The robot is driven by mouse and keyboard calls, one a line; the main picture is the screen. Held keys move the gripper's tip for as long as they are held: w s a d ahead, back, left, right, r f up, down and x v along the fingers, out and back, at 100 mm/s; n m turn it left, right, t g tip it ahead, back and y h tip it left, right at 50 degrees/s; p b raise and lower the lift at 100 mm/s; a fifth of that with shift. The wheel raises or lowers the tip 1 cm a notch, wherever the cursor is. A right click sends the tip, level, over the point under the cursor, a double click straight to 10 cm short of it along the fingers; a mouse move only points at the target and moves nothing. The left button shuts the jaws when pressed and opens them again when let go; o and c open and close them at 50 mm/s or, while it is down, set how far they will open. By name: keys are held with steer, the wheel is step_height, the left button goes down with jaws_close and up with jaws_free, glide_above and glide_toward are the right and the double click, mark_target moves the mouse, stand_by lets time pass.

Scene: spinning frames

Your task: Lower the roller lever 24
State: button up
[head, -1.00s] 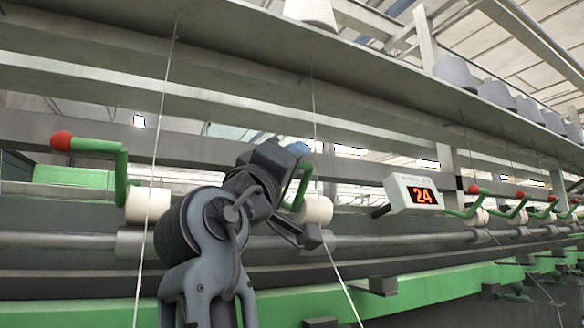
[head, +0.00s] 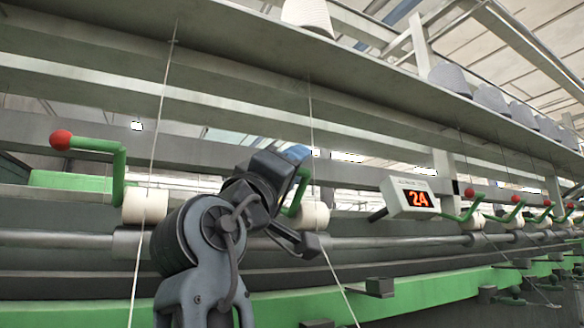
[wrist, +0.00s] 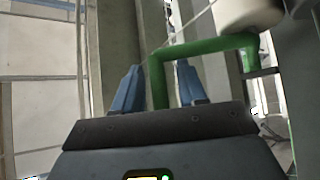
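The roller lever by the "24" display (head: 418,199) is a green bent bar (head: 302,188) beside a white roller (head: 313,215). Its outer end is hidden behind my arm in the head view; no red knob shows on it. In the wrist view the green lever (wrist: 205,47) runs from the white roller (wrist: 248,14) and bends down between my fingers. My gripper (wrist: 157,85) is open, one blue finger on each side of the lever's arm, with a gap visible on both sides. In the head view only a bit of a blue finger shows.
Another green lever with a red knob (head: 61,140) stands raised at the left by its own roller (head: 145,205). Several more levers line the rail at the right. Threads hang in front of the frame, one close by my arm.

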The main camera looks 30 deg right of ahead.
steer(key=v, duration=0.8)
steer(key=shift+b, duration=0.45)
